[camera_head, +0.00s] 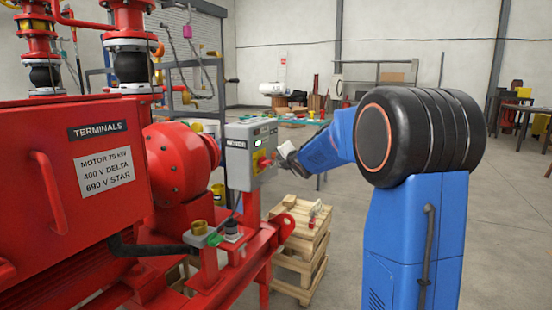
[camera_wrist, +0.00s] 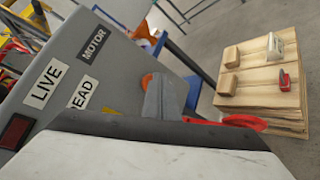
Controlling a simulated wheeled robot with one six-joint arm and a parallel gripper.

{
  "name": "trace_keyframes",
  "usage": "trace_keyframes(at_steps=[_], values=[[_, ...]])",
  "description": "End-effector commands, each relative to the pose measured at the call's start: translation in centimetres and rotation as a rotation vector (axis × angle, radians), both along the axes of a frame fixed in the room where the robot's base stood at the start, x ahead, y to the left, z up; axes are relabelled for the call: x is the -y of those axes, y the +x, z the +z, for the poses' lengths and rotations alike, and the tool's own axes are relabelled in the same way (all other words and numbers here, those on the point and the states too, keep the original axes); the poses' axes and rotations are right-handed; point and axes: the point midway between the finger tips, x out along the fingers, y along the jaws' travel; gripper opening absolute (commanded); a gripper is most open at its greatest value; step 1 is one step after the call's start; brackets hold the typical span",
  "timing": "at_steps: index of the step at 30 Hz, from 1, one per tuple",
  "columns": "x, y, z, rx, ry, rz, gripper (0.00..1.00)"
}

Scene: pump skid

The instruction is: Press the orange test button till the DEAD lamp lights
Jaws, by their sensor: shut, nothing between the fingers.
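The grey control box (camera_head: 241,173) stands at the pump skid's right end, with a yellow and red switch on its front. In the wrist view its panel (camera_wrist: 90,25) carries LIVE, MOTOR and partly covered "EAD" labels. A dark red lamp (camera_wrist: 15,132) by the LIVE label looks unlit; the DEAD lamp is hidden behind my gripper. The orange button (camera_wrist: 147,79) shows only partly, behind my fingers. My gripper (camera_wrist: 165,88) is shut and empty, its tips at the button; I cannot tell whether they touch. My gripper (camera_head: 281,154) also shows beside the box in the head view.
A stack of wooden pallets (camera_head: 303,238) with small items stands below and to the right of the box. The red motor housing (camera_head: 75,190) fills the left. Open floor lies to the right.

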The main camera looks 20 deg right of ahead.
Motion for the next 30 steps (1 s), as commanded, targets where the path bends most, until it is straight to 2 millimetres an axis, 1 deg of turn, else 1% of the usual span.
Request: trace_keyframes(at_steps=[11, 22, 30], values=[[0.0, 0.0, 0.0, 0.001, -0.001, 0.001, 0.00], [0.9, -1.2, 0.1, 0.001, -0.001, 0.000, 0.00], [1.0, -1.4, 0.0, 0.000, 0.000, 0.000, 0.00]])
